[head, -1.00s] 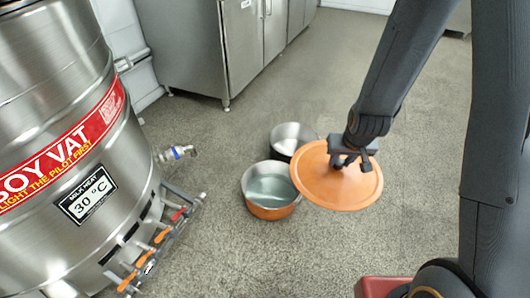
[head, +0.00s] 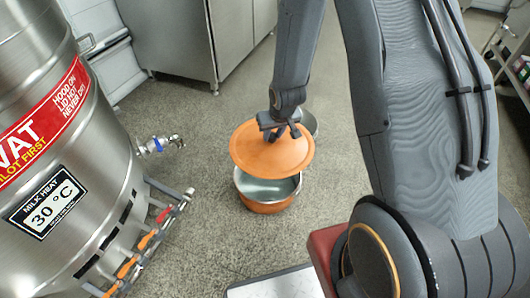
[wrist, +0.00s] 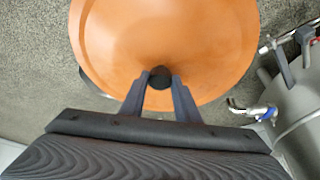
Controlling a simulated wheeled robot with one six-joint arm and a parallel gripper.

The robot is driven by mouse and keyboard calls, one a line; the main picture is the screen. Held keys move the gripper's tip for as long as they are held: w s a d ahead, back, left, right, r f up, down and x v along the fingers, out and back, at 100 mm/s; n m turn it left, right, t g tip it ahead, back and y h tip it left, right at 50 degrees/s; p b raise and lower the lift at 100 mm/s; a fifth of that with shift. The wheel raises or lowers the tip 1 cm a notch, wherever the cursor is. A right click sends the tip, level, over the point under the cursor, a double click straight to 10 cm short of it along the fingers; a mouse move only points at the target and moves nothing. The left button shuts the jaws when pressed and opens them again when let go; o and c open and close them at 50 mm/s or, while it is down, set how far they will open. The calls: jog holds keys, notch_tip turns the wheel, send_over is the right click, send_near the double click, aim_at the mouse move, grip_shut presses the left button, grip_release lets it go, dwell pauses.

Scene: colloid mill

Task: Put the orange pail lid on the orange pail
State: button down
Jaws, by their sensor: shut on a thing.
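The orange pail lid (head: 262,153) is a round disc with a dark knob, held above the floor. My gripper (head: 282,131) is shut on the knob; the wrist view shows both fingers (wrist: 160,82) around it and the lid (wrist: 165,35) beyond them. The orange pail (head: 268,206) stands upright on the floor, open, with a pale metallic inside. In the head view the lid overlaps the pail's far rim and the near part of the opening shows. The lid appears above the pail and apart from it.
A second metal pail (head: 309,122) stands just behind, partly hidden by the lid and my gripper. Steel cabinets (head: 185,40) stand at the back. Floor is clear around the pails.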

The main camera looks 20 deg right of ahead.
jog(key=w+f+b, duration=0.2)
jog(key=f+b, duration=0.5)
jog(key=f, duration=0.4)
jog(key=w+f+n+b, duration=0.1)
jog(key=w+f+b, duration=0.2)
jog(key=f+b, duration=0.4)
jog(key=shift+f, duration=2.1)
jog(key=shift+f, duration=0.85)
jog(key=c, duration=1.3)
grip_release()
jog(key=shift+s, duration=0.1)
jog(key=shift+r, duration=0.1)
